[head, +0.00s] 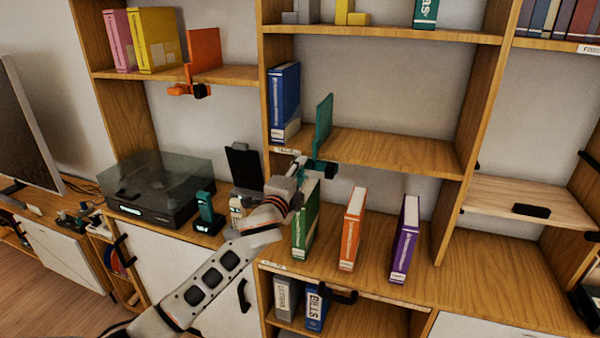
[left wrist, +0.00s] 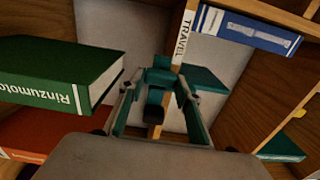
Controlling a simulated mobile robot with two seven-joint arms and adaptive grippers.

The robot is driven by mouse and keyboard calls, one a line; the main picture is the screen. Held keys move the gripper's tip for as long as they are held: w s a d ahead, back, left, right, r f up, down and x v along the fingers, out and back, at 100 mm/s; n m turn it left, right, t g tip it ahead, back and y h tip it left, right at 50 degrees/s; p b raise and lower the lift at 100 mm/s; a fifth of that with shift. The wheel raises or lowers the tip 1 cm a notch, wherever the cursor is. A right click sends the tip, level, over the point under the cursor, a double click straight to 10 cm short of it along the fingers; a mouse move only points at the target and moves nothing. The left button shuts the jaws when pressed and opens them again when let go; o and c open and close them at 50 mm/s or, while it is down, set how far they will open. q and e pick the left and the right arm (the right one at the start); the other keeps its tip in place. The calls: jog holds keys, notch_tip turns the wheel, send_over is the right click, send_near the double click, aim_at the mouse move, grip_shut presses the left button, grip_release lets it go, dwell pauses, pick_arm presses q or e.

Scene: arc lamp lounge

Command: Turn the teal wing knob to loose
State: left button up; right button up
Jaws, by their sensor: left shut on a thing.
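A teal bookend (head: 323,122) stands on the middle shelf, right of a blue book, with its clamp (head: 322,166) at the shelf's front edge. My left gripper (head: 302,165) reaches up from below to this clamp. In the left wrist view the bookend's plate (left wrist: 205,82) shows behind the shelf edge. The teal wing knob (left wrist: 156,98) sits below the clamp, between the fingers of my left gripper (left wrist: 157,108), which is shut on it. In the head view the gripper mostly hides the knob. My right gripper is not in view.
Green (head: 306,222), orange (head: 352,229) and purple (head: 405,240) books stand upright on the counter below; the green one is close beside my left wrist. An orange bookend (head: 204,52) is clamped to the upper left shelf. A turntable (head: 160,190) sits left of my arm.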

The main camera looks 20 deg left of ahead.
pick_arm(q)
jog(key=o, duration=1.1)
jog(key=s, duration=1.2)
jog(key=shift+a, duration=0.2)
jog(key=s+d+f+n+g+h, duration=0.15)
jog(key=s+f+n, duration=0.35)
jog(key=f, duration=0.7)
jog(key=s+f+n+g, duration=0.25)
jog(key=s+f, duration=0.45)
jog(key=f, duration=0.6)
jog(key=s+f+n+g, duration=0.3)
jog(key=s+f+n, duration=0.4)
jog(key=s+f, duration=0.8)
jog(key=s, duration=0.3)
jog(key=shift+s+a+g, duration=0.3)
jog(key=shift+s+a, duration=0.05)
